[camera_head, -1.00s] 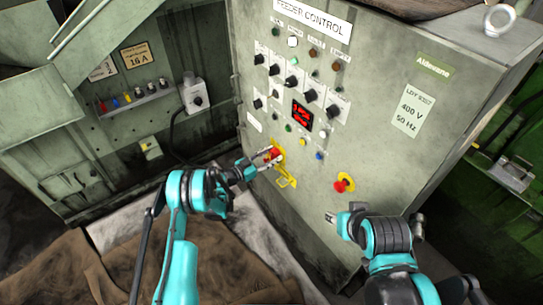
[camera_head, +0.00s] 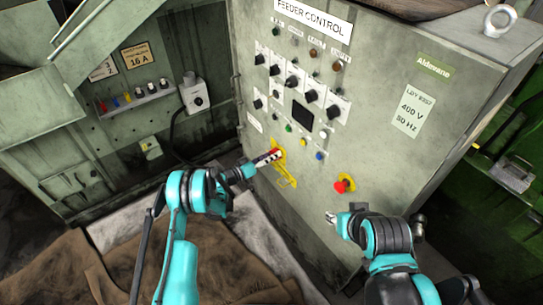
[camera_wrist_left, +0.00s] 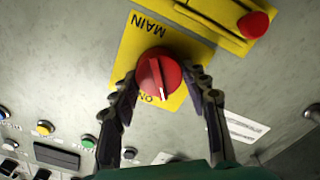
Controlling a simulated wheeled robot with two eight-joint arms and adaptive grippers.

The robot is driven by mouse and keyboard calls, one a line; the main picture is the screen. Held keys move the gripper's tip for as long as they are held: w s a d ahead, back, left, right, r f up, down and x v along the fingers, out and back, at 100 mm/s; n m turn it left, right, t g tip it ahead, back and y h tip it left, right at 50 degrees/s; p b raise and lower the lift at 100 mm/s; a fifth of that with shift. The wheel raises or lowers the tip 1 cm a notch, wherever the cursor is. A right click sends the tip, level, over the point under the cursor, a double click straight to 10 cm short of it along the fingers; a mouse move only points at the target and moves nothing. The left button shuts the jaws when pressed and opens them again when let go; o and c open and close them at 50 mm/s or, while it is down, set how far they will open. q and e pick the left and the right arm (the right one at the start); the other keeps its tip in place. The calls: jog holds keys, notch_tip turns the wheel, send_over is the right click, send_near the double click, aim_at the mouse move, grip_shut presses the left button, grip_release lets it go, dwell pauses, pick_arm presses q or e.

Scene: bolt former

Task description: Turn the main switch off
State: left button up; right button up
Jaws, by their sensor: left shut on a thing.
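The main switch is a round red knob (camera_wrist_left: 160,78) on a yellow plate marked MAIN and ON in the left wrist view. Its white mark points down in that view, just right of the ON lettering. In the head view the switch (camera_head: 276,154) is partly hidden by my gripper. My left gripper (camera_head: 267,158) is shut on the knob, with one dark finger on each side of it in the left wrist view. My right gripper (camera_head: 332,218) is apart from the panel's lower front, and its jaw state is unclear.
The feeder control panel (camera_head: 385,60) has several knobs, lamps and a dark display (camera_head: 302,115). A red emergency button (camera_head: 344,184) on yellow is to the right. A wall box (camera_head: 194,95) with a cable stands at left.

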pick_arm(q)
jog(key=n, duration=0.5)
jog(key=shift+w+f+n, duration=0.1)
jog(key=shift+n, duration=0.2)
jog(key=n, duration=0.4)
jog(key=shift+a+f+n, duration=0.1)
jog(key=shift+n, duration=0.3)
jog(key=o, duration=1.1)
jog(key=shift+o, duration=0.2)
jog(key=v, duration=1.2)
